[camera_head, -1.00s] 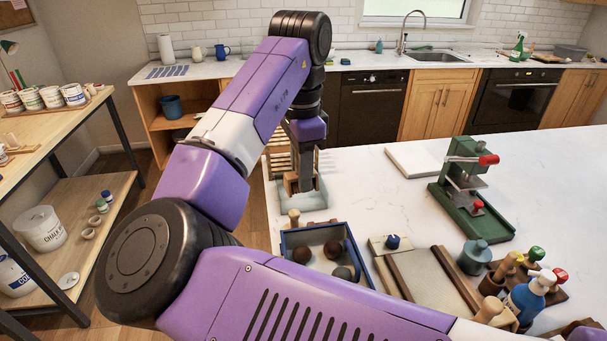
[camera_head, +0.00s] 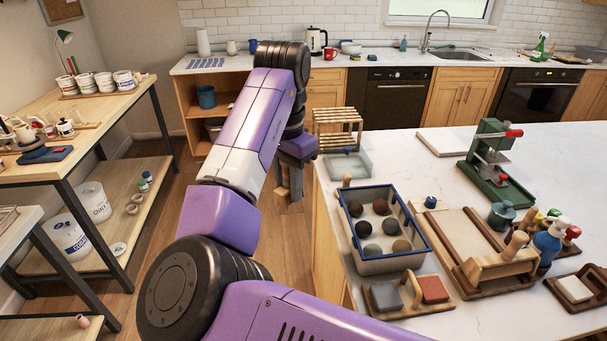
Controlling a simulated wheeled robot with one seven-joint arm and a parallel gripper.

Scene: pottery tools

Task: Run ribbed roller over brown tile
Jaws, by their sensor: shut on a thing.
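My gripper (camera_head: 293,180) hangs beyond the left edge of the white table, over the floor. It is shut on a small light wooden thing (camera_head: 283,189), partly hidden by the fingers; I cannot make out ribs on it. A red-brown tile (camera_head: 435,288) lies next to a grey tile (camera_head: 385,296) on a wooden board at the table's front, right of and nearer than my gripper. A wooden handle stands between the two tiles. No ribbed roller can be clearly told elsewhere.
A blue-rimmed box (camera_head: 378,267) with several clay balls stands behind the tiles. A slatted wooden rack (camera_head: 338,122) and a pale tray (camera_head: 350,164) are at the table's far left corner. A railed board (camera_head: 452,222) and a green press (camera_head: 494,158) stand to the right.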

